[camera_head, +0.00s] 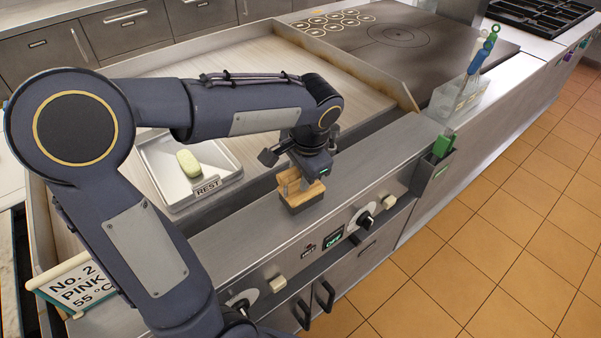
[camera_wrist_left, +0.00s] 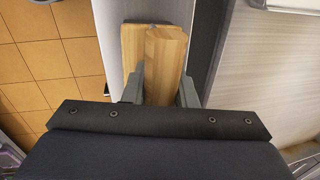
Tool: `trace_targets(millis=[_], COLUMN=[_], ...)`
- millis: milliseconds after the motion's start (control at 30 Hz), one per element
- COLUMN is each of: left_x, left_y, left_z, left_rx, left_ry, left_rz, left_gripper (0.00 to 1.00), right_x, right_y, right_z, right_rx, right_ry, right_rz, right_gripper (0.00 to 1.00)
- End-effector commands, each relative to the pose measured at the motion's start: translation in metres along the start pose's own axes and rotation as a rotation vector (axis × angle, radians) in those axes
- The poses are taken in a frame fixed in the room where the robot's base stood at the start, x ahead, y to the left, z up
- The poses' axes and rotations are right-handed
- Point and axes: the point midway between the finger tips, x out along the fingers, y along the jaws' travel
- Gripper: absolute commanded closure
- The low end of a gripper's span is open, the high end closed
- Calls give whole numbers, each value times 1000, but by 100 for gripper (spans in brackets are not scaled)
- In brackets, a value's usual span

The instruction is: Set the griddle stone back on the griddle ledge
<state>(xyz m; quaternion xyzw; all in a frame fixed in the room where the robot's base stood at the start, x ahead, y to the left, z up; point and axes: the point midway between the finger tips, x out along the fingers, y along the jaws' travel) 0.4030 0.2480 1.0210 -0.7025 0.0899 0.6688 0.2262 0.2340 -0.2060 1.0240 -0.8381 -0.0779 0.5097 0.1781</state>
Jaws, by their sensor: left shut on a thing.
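The griddle stone (camera_head: 303,204) is a dark block with a pale wooden grip on top. It is at the steel griddle ledge (camera_head: 375,155), upright, along the front of the griddle; I cannot tell whether its base touches the ledge. My left gripper (camera_head: 291,181) points down over it and is shut on its wooden grip. In the left wrist view the wooden part of the griddle stone (camera_wrist_left: 164,52) sits between the fingers of the left gripper (camera_wrist_left: 163,92), and its dark base is mostly hidden. My right gripper is not in view.
A steel tray (camera_head: 163,165) marked REST holds a pale green bar (camera_head: 188,163) on the griddle. A holder with blue and green tools (camera_head: 460,98) stands right of the griddle. Knobs (camera_head: 364,219) line the front panel. A sign (camera_head: 80,287) stands at lower left.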

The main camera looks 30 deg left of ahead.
Motion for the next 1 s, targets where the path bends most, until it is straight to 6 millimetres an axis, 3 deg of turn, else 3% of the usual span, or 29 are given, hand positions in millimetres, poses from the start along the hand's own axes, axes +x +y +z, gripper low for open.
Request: trace_targets(millis=[533,567,733,1000], left_x=[12,12,11,11], left_y=[2,2,2,2], left_z=[0,0,0,0], left_rx=[0,0,0,0], left_ry=[1,2,1,-1], left_rz=[0,-1,0,0], left_gripper=[93,74,51,49], right_x=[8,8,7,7], right_y=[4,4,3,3], right_z=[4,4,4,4], right_rx=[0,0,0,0], right_ry=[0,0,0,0], right_rz=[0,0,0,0], right_gripper=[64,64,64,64])
